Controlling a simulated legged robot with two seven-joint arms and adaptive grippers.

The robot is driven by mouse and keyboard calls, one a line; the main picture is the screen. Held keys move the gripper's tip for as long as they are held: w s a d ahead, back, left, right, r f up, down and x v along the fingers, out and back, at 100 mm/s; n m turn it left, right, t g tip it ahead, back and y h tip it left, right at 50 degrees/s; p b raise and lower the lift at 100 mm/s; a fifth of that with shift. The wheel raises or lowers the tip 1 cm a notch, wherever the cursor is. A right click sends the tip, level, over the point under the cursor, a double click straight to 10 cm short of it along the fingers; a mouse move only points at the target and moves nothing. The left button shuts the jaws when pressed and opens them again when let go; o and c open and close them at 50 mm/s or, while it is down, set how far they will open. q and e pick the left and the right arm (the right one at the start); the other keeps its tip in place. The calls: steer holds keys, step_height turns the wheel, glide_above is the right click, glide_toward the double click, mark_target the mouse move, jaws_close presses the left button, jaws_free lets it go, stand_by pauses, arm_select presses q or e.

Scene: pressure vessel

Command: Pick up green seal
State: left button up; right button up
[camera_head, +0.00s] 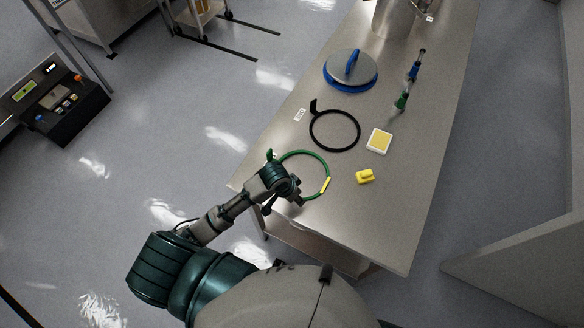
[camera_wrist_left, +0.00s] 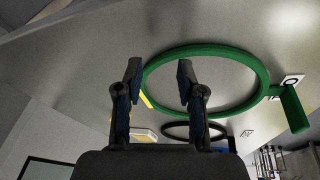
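The green seal (camera_head: 322,161) is a ring with a green tab and a yellow section. It lies at the near left edge of the metal table. In the left wrist view the green seal (camera_wrist_left: 264,78) is just beyond my fingers. My left gripper (camera_head: 284,202) is over the near left part of the ring and hides some of it. In the left wrist view my left gripper (camera_wrist_left: 159,73) is open and empty, with part of the ring showing between its fingers. I cannot tell whether a finger touches it. My right gripper is not in view.
On the table (camera_head: 385,225) are a black ring (camera_head: 357,132), a yellow and white block (camera_head: 379,141), a small yellow piece (camera_head: 366,176), a blue-rimmed lid (camera_head: 350,72), a green-handled tool (camera_head: 402,101) and a blue-handled tool (camera_head: 414,71). The near right tabletop is clear.

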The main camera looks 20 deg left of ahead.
arm_select(q)
steer(key=w+a+r+g+y, duration=0.1)
steer(key=w+a+r+y, duration=0.1)
steer(key=w+a+r, duration=0.6)
step_height(320, 180, up, 7)
steer(key=n+g, duration=0.1)
steer(key=n, duration=0.2)
glide_above(270, 154)
steer(key=f, duration=1.2)
steer(key=shift+w+a, duration=0.2)
steer(key=shift+w, duration=0.1)
steer(key=shift+y, duration=0.3)
steer(key=f, duration=0.5)
steer(key=shift+w+b, duration=0.25)
steer(key=shift+b, duration=0.1)
jaws_close()
